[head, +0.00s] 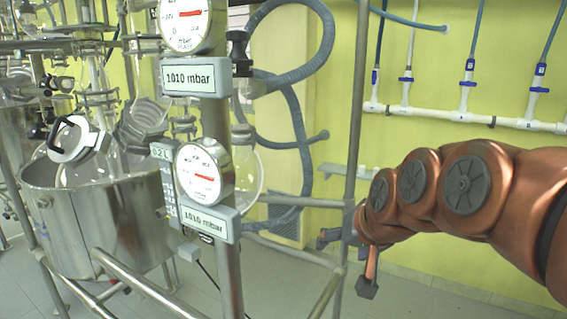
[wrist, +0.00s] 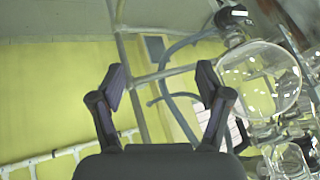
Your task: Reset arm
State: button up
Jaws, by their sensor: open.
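My copper-coloured arm reaches in from the right in the head view. My gripper (head: 350,243) is at its far end, close to an upright metal post (head: 352,130) of the reactor frame; I cannot tell whether they touch. In the wrist view my gripper (wrist: 161,85) has its two dark fingers spread apart with nothing between them. Behind the fingers are frame tubes, a hose and the yellow-green wall.
Two pressure gauges with 1010 mbar labels (head: 204,192) stand in front of a steel vessel (head: 125,215). Grey hoses (head: 298,125) hang behind. White pipes with valves (head: 467,113) run along the wall (head: 440,70). A glass flask (wrist: 258,80) is right of the fingers.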

jog(key=s+d+f+g+h, duration=0.1)
jog(key=s+d+f+g, duration=0.1)
jog(key=s+f, duration=0.3)
jog(key=s+d+f+n+g, duration=0.1)
jog(key=s+f+g, duration=0.3)
jog(key=s, duration=0.9)
jog(key=s+d+f+g+h, duration=0.1)
jog(key=s+d+f+g, duration=0.2)
jog(key=s+f, duration=0.5)
jog(key=shift+s+d+h, duration=0.3)
jog(key=shift+s+d, duration=0.15)
jog(key=shift+s, duration=0.55)
